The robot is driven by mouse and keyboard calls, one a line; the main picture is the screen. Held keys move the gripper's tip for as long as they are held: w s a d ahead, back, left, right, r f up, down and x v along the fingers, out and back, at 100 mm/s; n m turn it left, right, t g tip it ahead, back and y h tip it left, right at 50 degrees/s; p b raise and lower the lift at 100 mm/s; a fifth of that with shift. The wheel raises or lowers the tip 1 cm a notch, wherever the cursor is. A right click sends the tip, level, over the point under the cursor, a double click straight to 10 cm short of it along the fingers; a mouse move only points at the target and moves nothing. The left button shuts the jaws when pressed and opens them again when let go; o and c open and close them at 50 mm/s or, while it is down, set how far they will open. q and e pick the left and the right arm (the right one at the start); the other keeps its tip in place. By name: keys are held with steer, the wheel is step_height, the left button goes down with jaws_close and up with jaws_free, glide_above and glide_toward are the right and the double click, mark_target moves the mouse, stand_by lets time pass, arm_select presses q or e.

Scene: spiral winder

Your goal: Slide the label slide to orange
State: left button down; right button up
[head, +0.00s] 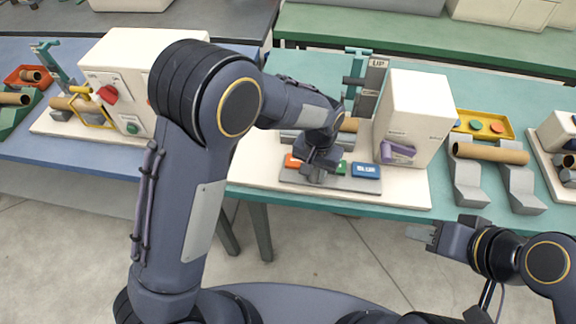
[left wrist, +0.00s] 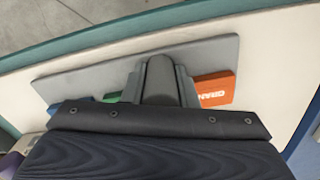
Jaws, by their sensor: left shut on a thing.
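The label slide is a long grey plate (head: 349,183) at the front of a cream base, with an orange label (head: 292,161), a green label (head: 342,168) and a blue label (head: 366,170) in a row. My left gripper (head: 315,176) reaches down onto it and hides part of the row. In the left wrist view its fingers are shut on a grey rounded knob (left wrist: 160,80). The knob stands between the partly hidden orange label (left wrist: 215,89) and green label (left wrist: 112,97). My right gripper (head: 420,233) is away from the slide, in front of the table; its finger gap is unclear.
A white box (head: 411,112) with a purple handle (head: 398,151) stands behind the blue label. A post with an "UP" sign (head: 378,64) is behind the slide. To the right, a brown tube (head: 490,153) rests on grey supports. My left arm hides part of the table.

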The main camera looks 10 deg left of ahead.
mark_target(332, 181)
arm_select(q)
steer(key=shift+d+r, duration=0.1)
steer(key=shift+d, duration=2.15)
steer(key=c, duration=1.4)
jaws_free()
steer(key=shift+d, duration=0.15)
steer(key=shift+c, duration=0.2)
step_height(332, 181, up, 8)
